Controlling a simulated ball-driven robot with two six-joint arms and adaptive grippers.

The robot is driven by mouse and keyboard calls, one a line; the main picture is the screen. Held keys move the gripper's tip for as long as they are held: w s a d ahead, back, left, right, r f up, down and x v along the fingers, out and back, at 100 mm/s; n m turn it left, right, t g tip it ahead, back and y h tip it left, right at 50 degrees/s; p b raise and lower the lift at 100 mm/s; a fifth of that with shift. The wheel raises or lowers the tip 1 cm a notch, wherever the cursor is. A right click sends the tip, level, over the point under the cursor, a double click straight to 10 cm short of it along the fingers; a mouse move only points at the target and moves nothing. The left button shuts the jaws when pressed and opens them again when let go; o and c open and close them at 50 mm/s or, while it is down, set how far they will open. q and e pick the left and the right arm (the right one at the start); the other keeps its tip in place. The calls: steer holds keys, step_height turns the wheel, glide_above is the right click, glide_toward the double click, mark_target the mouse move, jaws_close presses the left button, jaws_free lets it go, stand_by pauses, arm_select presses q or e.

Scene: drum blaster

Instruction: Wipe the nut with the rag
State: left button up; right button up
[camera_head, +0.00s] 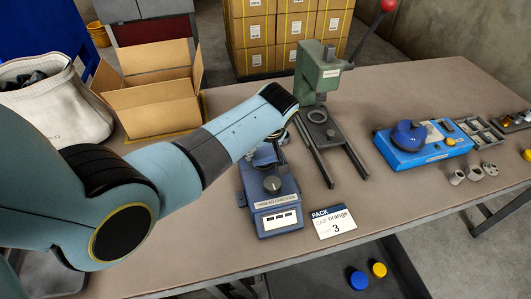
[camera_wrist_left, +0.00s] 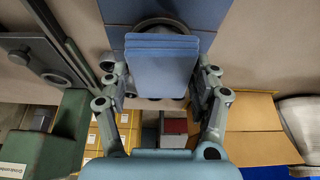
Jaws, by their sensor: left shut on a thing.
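My left gripper (camera_wrist_left: 162,88) is shut on a blue folded, layered piece that looks like the rag (camera_wrist_left: 160,68); one finger is on each side of it. In the head view my left gripper (camera_head: 275,140) is mostly hidden by my wrist, above the back of the blue thread checker (camera_head: 272,193). A little of the rag seems to show there (camera_head: 264,155). In the wrist view a dark round part (camera_wrist_left: 165,23) lies just beyond the rag, partly covered by it. I cannot tell if it is the nut, nor if the rag touches it. My right gripper is out of view.
A green press (camera_head: 318,75) with a red-knobbed lever stands behind and right of the checker. An open carton (camera_head: 152,105) and a white bag (camera_head: 50,100) are at left. A card (camera_head: 333,221), a blue fixture (camera_head: 422,145) and small metal parts lie right.

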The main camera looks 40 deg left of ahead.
mark_target(266, 157)
arm_select(q)
steer(key=shift+w+a, duration=0.3)
steer(key=shift+a, duration=0.1)
steer(key=shift+s+d, duration=0.1)
steer(key=shift+s+d+p, duration=0.7)
steer(key=shift+d, duration=0.25)
steer(key=shift+s+d+p, duration=0.35)
steer(key=shift+s+d, duration=0.2)
steer(key=shift+d, duration=0.2)
steer(key=shift+r+p, duration=0.45)
step_height(266, 157, up, 4)
steer(key=shift+f+p, duration=0.2)
steer(key=shift+p, duration=1)
steer(key=shift+r, duration=0.75)
